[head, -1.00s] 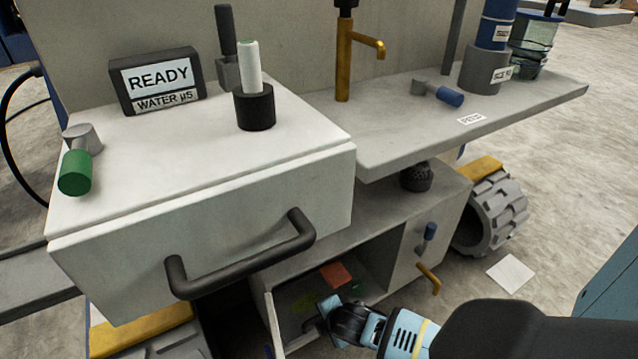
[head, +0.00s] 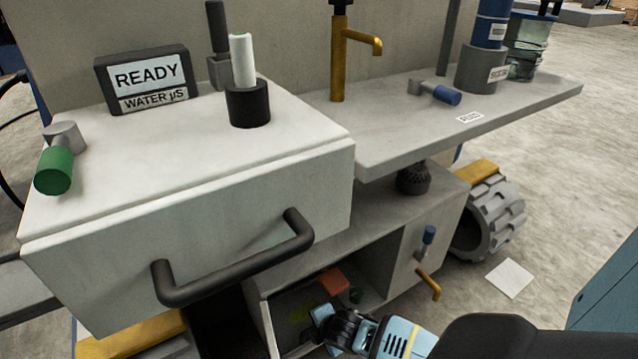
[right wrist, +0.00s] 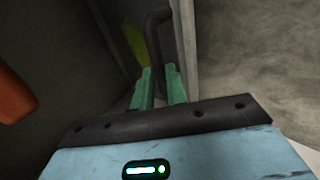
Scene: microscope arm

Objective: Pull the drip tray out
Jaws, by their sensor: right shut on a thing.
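The drip tray (head: 266,322) appears to be the low grey tray in the compartment under the counter, with a red block (head: 333,280) and a small green piece (head: 356,295) inside. My right gripper (head: 322,318) is low at its front, and the arm hides part of the tray. In the right wrist view the green fingers (right wrist: 160,88) are close together at a grey panel with a dark curved handle (right wrist: 156,32). They are shut on what looks like this handle, though the exact contact is hard to see. My left gripper is not in view.
A white upper drawer with a black bar handle (head: 237,266) juts out at the left above the tray. A side panel with a brass lever (head: 428,284) stands right of the compartment. A treaded wheel (head: 490,217) is further right.

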